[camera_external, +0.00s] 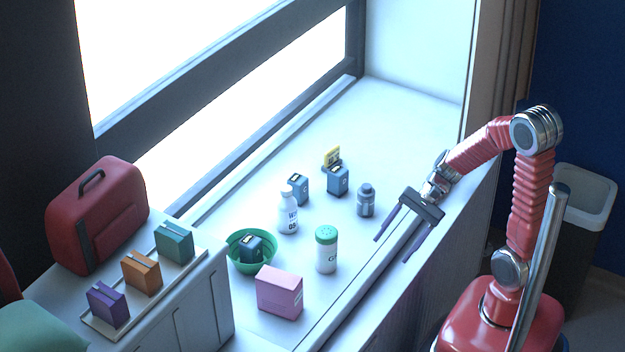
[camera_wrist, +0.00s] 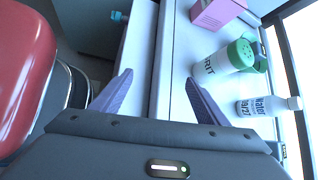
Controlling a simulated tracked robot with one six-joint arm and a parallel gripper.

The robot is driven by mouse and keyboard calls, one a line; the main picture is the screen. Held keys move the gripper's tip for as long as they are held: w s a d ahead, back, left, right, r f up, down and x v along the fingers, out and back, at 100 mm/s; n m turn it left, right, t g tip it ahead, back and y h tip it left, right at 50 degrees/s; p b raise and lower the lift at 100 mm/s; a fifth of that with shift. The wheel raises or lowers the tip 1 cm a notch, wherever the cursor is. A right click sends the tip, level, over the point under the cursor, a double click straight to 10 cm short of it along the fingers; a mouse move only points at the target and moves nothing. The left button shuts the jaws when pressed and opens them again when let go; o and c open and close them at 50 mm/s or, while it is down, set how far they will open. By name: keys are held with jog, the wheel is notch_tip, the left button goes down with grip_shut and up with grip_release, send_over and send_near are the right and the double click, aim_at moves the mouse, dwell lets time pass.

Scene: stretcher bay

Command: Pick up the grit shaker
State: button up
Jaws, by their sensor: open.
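The grit shaker (camera_external: 326,254) is a white cylinder with a green perforated lid, standing upright on the white sill. In the wrist view the grit shaker (camera_wrist: 212,67) lies right of my gripper, with "RIT" readable on its side. My gripper (camera_external: 391,250) is open and empty, to the right of the shaker and apart from it, above the sill's front edge. In the wrist view the fingers of my gripper (camera_wrist: 159,78) are spread wide with only the sill edge between them.
Near the shaker are a pink box (camera_external: 280,292), a green bowl (camera_external: 236,262) holding a dark blue item, and a white bottle (camera_external: 288,219). A grey-blue jar (camera_external: 366,200) and small blue containers (camera_external: 337,181) stand behind. The sill's far end is clear.

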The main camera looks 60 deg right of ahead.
aim_at(326, 243)
jog(key=w+r+m+t+y, duration=0.2)
jog(key=w+r+m+t, duration=0.2)
jog(key=w+m, duration=0.4)
jog(key=shift+w+r+m+t, duration=0.15)
jog(key=shift+r+m+t, duration=0.25)
jog(key=shift+t, duration=0.1)
jog(key=x, duration=0.8)
jog(key=shift+a+f, duration=0.15)
jog(key=shift+f, duration=0.1)
jog(key=shift+w, duration=0.15)
jog(key=shift+x, duration=2.6)
jog(key=shift+w, duration=0.15)
